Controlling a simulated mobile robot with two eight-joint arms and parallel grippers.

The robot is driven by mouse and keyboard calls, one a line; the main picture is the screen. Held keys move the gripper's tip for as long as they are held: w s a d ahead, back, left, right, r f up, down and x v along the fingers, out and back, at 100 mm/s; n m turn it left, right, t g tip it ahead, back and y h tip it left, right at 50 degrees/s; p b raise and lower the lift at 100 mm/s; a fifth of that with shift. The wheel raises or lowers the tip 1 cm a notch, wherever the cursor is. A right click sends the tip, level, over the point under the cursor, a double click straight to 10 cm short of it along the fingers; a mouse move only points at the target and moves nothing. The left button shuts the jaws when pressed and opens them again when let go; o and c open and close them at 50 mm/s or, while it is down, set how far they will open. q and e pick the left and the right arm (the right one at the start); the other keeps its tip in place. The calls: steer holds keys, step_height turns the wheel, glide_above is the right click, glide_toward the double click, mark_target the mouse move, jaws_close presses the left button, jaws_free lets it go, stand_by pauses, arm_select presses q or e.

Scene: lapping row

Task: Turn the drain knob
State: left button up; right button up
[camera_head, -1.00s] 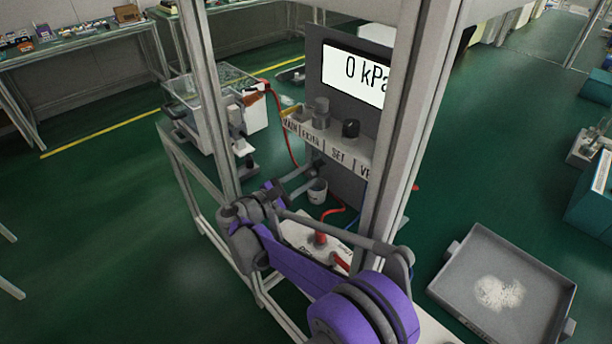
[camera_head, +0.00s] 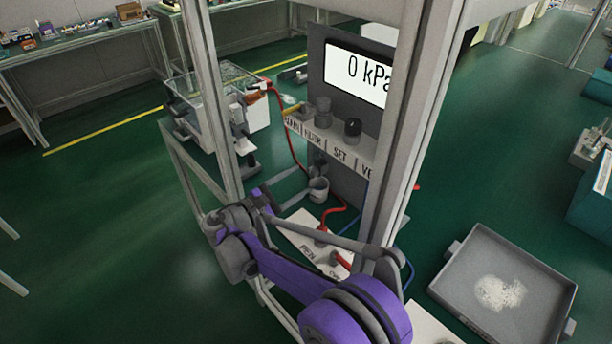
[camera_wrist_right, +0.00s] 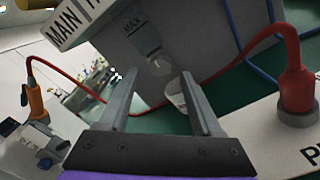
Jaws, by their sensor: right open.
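My right gripper (camera_head: 304,180) is open and empty, below the labelled shelf of the panel. Its two fingers also show in the right wrist view (camera_wrist_right: 160,78), spread apart and pointing at the panel. Ahead of them there is a grey bowl marked MAX (camera_wrist_right: 137,25), with a small rounded grey part (camera_wrist_right: 156,62) at its lower end that looks like the drain knob. It shows between the fingertips, apparently untouched; the gap is hard to judge. A white cup (camera_head: 318,190) stands below, partly behind a finger in the wrist view (camera_wrist_right: 176,97). My left gripper is out of view.
The shelf (camera_head: 340,154) bears labels, a grey cylinder (camera_head: 323,113) and a black knob (camera_head: 353,131). A red hose (camera_head: 336,215) rises from a white plate (camera_head: 304,240). Frame posts (camera_head: 412,130) stand close by. A grey tray (camera_head: 470,300) holds white powder.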

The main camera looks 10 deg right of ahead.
steer(key=v, duration=0.7)
stand_by(0.4)
